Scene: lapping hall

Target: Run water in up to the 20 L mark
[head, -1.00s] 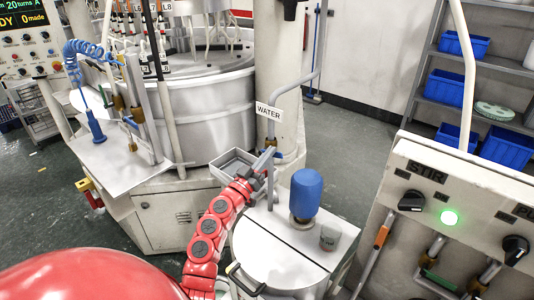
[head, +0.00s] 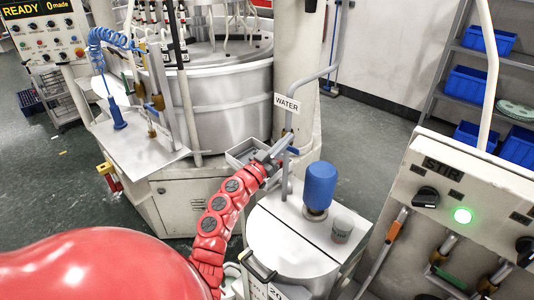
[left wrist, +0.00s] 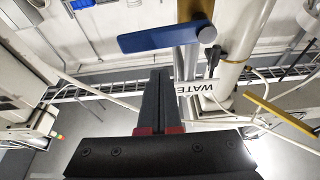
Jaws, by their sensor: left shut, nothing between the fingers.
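The water pipe (head: 327,72) carries a WATER sign (head: 287,104); the sign also shows in the left wrist view (left wrist: 196,88). Below the sign is a tap with a blue lever (head: 293,150), seen large in the left wrist view (left wrist: 165,34). My left gripper (head: 278,149) is shut and empty, close beside the tap. In the left wrist view its fingers (left wrist: 158,98) point toward the lever, with a gap showing. The pale tank (head: 290,250) stands under the tap; a label reading 20 (head: 274,292) is partly cut off. The water level is hidden. My right gripper is out of view.
A STIR panel (head: 470,200) with a lit green lamp is at right; the lapping machine (head: 220,100) is behind.

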